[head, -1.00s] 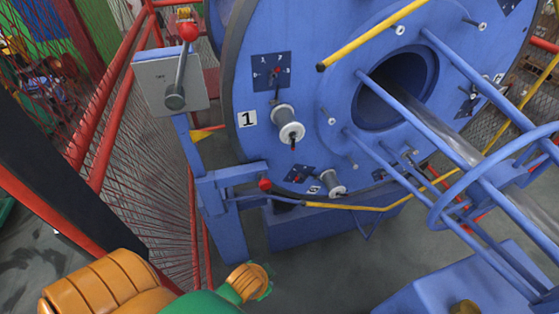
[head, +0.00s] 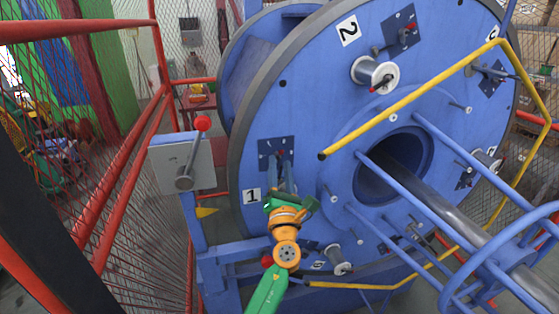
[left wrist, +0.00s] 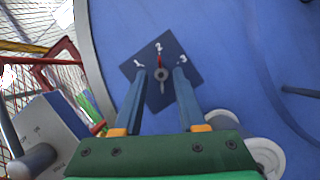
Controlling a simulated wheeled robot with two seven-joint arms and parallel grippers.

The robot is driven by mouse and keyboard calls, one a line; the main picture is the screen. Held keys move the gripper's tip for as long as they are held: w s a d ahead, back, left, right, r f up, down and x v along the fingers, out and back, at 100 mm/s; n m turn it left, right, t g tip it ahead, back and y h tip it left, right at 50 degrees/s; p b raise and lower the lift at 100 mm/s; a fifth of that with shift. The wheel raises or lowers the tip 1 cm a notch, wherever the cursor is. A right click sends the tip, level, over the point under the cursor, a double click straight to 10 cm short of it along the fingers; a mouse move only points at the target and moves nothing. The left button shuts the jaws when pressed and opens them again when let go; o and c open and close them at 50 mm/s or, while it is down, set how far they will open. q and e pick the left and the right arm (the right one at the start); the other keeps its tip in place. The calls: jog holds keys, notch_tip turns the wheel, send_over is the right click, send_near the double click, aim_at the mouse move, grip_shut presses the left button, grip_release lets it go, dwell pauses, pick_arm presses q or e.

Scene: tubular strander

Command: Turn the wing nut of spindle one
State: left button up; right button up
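Spindle one is by the white "1" label (head: 251,195) on the blue disc. Its spool (left wrist: 255,150) shows at the lower right of the left wrist view, partly hidden by my gripper, and I cannot make out its wing nut. Above it is a dark blue dial plate (head: 277,153) with a small red-tipped pointer; the plate (left wrist: 182,58) reads 1, 2, 3, and the pointer (left wrist: 160,68) stands toward 2. My left gripper (head: 281,181) is open in front of the plate. Its fingertips (left wrist: 160,73) appear either side of the pointer's hub; contact cannot be told. My right gripper is out of view.
A grey lever box (head: 165,163) with a red-knobbed lever stands left of the disc. A yellow bar (head: 430,95) crosses in front of the disc. Blue rods and a shaft run out to the right. Red mesh fencing (head: 112,150) is at left.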

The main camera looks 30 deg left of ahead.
aim_at(278, 158)
pick_arm(q)
jog(key=shift+x, duration=1.2)
jog(key=shift+f, duration=0.1)
jog(key=shift+c, duration=0.4)
grip_shut()
